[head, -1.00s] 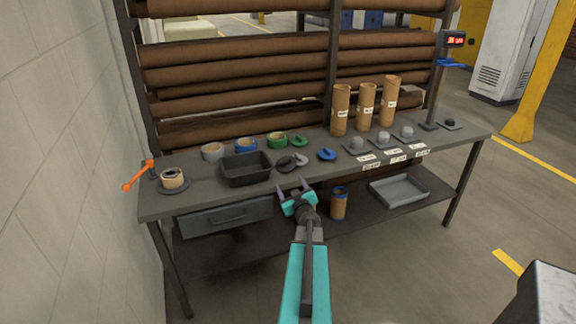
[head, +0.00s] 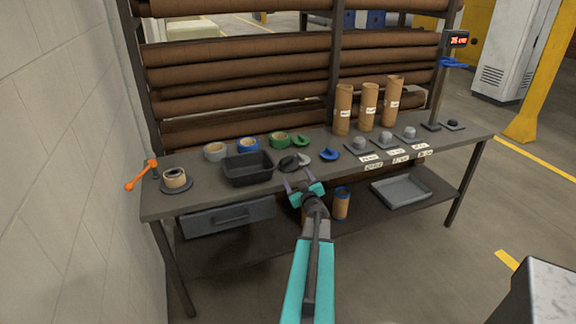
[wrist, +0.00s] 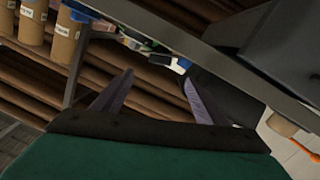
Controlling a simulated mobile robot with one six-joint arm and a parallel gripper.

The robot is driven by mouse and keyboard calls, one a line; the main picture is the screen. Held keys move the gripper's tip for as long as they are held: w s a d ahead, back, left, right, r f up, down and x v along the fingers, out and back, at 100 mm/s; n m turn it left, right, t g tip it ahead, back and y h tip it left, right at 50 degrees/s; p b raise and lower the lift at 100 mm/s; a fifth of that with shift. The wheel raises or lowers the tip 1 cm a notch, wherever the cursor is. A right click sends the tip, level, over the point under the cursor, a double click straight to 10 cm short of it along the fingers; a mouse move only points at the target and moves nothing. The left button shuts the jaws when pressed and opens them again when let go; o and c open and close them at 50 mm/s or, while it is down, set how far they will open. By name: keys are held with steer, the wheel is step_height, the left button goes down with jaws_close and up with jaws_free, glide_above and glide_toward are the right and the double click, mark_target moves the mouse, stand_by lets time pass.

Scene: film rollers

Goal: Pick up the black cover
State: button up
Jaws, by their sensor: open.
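The black cover (head: 287,164) appears to be the dark round piece lying flat on the workbench, just right of the black tray. A grey cover (head: 302,159) lies close beside it on the right, and a blue one (head: 330,154) lies further right. My gripper (head: 298,179) is open and empty at the bench's front edge, a little to the front of the black cover in the head view. The wrist view shows both fingers of my gripper (wrist: 158,78) spread apart with nothing between them. I cannot make out the black cover clearly in the wrist view.
The black tray (head: 248,179) stands left of the cover on the workbench (head: 215,200). Grey, blue and green rolls stand behind. Cardboard tubes (head: 368,108) and small weights stand to the right. An orange handle (head: 140,176) is at the left end.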

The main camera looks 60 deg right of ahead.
glide_toward(288, 161)
steer(key=shift+f+p+x, duration=0.15)
steer(key=shift+p+x, duration=0.1)
steer(key=shift+x, duration=0.55)
steer(key=shift+f+p+x, duration=0.1)
steer(key=shift+p+x, duration=0.1)
steer(key=shift+x, duration=0.6)
steer(key=shift+d, duration=0.1)
steer(key=shift+p+x, duration=0.75)
steer(key=shift+x, duration=1.8)
steer(key=shift+w, duration=0.1)
steer(key=c, duration=1.2)
steer(key=shift+r, duration=0.2)
